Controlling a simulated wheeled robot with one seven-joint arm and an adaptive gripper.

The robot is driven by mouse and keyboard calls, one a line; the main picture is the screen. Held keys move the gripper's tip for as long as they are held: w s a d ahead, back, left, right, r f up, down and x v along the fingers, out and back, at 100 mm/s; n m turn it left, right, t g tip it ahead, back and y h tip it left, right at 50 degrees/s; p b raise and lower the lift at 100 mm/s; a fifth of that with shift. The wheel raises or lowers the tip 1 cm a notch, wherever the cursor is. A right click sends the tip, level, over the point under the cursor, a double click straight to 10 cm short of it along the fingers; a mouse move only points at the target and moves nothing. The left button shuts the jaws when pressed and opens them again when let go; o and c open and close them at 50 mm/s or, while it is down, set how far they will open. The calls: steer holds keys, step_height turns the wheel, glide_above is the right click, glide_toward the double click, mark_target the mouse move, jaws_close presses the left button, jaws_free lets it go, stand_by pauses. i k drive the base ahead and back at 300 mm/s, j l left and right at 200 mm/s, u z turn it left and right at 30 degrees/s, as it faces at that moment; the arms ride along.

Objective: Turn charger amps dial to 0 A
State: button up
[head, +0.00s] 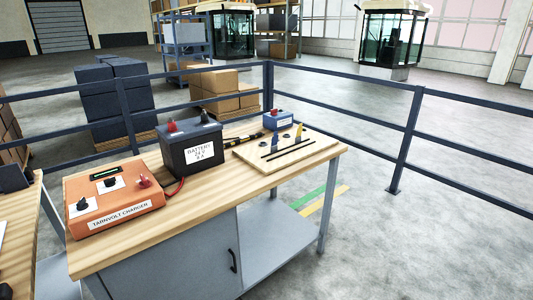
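The orange charger (160,196), labelled "TARNVOLT CHARGER", sits at the left end of the wooden-topped bench. A black dial (82,204) on a white plate is at its front left. A second, smaller black knob (110,182) on a white plate is near its middle. I cannot tell which one is the amps dial, and the markings and pointer settings are too small to read. A dark display with a green strip (104,173) is at the back of the charger. A red knob or clamp (143,181) is at its right. My gripper is not in view.
A dark battery (176,152) stands right of the charger, with a red cable between them. A board (310,157) with upright parts and a small blue box (278,121) are farther right. A navy railing (405,135) runs behind the bench (255,182). The floor at right is clear.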

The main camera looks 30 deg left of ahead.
mark_target(110, 182)
steer(key=u, duration=2.15)
steer(key=i+l+z, duration=0.15)
steer(key=i, duration=0.75)
steer(key=i+l+z, duration=0.1)
steer(key=i, duration=0.75)
steer(key=l, duration=0.1)
